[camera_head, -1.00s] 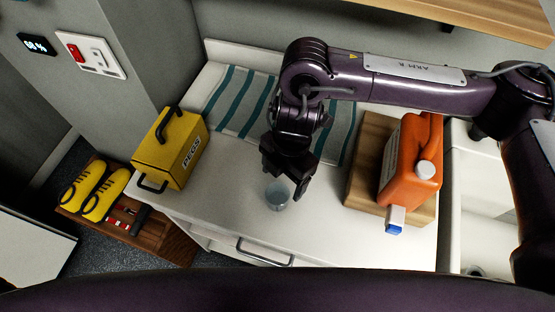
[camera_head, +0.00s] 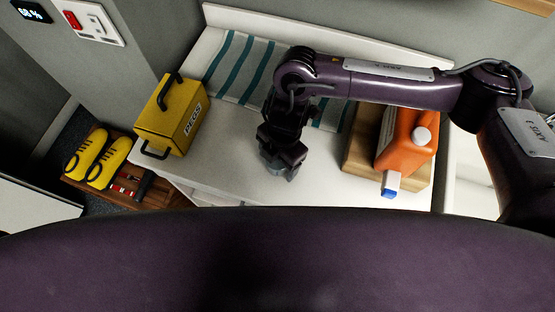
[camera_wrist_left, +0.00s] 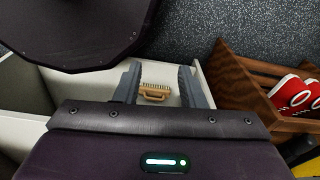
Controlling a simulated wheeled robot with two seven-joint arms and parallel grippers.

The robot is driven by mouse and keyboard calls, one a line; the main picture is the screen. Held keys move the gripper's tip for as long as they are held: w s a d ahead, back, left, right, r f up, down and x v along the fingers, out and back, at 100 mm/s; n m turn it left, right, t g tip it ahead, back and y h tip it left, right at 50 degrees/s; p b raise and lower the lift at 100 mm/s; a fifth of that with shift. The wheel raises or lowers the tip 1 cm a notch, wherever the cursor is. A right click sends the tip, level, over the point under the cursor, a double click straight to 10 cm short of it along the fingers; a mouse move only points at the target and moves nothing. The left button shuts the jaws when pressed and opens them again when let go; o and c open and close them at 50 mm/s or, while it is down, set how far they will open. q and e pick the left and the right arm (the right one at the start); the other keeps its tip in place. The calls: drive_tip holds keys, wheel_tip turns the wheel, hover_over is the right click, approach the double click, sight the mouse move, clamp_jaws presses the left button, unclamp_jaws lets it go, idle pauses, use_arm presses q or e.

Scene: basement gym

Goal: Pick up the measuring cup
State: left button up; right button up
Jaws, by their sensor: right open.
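My right gripper (camera_head: 283,163) points down over the white counter (camera_head: 235,165), between the striped cloth and its front edge. It is open. The measuring cup, a small clear cup in the earlier head view, is now hidden behind or between the right fingers; a greyish patch shows at the fingertips, and I cannot tell whether it is the cup. My left gripper (camera_wrist_left: 160,84) shows in the left wrist view, its two grey fingers apart with nothing held between them. It is above a pale drawer or tray with a tan brush (camera_wrist_left: 155,93) in it.
An orange jug (camera_head: 407,138) stands on a wooden board (camera_head: 361,151) at right. A yellow PEGS box (camera_head: 170,115) stands at left. A striped cloth (camera_head: 242,68) lies behind.

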drive_tip(key=c, duration=1)
